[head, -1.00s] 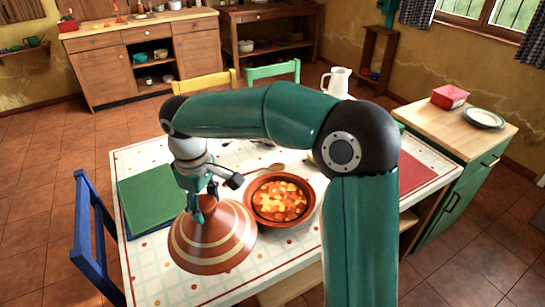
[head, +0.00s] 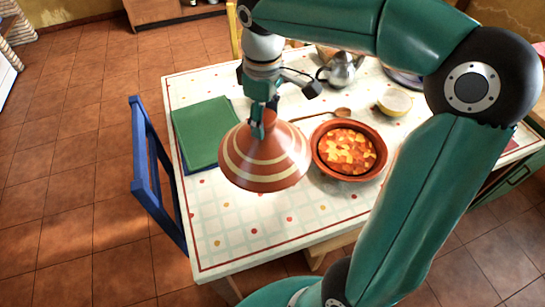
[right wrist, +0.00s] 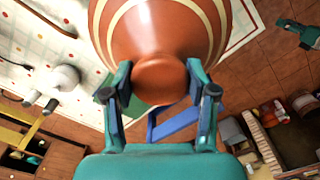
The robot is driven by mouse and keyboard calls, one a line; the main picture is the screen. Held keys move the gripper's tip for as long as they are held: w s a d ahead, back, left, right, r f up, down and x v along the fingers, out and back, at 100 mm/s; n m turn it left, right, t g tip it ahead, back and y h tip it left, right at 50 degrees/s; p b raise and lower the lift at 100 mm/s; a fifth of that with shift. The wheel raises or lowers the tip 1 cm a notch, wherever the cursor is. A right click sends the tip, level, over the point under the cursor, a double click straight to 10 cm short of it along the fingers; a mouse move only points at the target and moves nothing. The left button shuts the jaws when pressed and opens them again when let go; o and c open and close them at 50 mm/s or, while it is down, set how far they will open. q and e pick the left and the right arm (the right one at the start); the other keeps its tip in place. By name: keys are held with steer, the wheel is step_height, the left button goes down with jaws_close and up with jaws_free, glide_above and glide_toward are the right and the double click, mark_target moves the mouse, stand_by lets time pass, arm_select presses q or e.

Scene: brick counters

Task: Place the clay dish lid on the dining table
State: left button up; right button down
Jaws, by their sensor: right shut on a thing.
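The clay dish lid (head: 265,158) is a terracotta cone with cream bands. My right gripper (head: 258,122) is shut on its top knob, and the lid hangs upright. In the right wrist view the lid (right wrist: 160,30) fills the top, its knob between the two fingers (right wrist: 158,80). The dining table (head: 225,245) has a white dotted cloth with a red border. In the head view the lid is in front of the table's left part; I cannot tell whether its rim touches the cloth. My left gripper does not show in the head view; a teal gripper-like part (right wrist: 298,33) shows at the right wrist view's upper right.
The clay dish (head: 348,150) of stew stands right of the lid. Green placemats or books (head: 203,130) lie left of it. A wooden spoon (head: 325,114), a metal teapot (head: 340,70) and a lemon-coloured bowl (head: 394,102) stand behind. A blue chair (head: 145,165) is at the left. The front cloth is clear.

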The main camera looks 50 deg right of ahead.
mark_target(275, 162)
step_height(275, 162, down, 16)
steer(key=shift+f+b, duration=0.2)
steer(key=shift+b, duration=0.25)
steer(key=shift+d, duration=0.1)
steer(key=shift+c, duration=1.7)
jaws_free()
steer(key=shift+s+f, duration=0.1)
step_height(275, 162, up, 12)
steer(key=shift+r+p, duration=0.1)
steer(key=shift+p, duration=0.3)
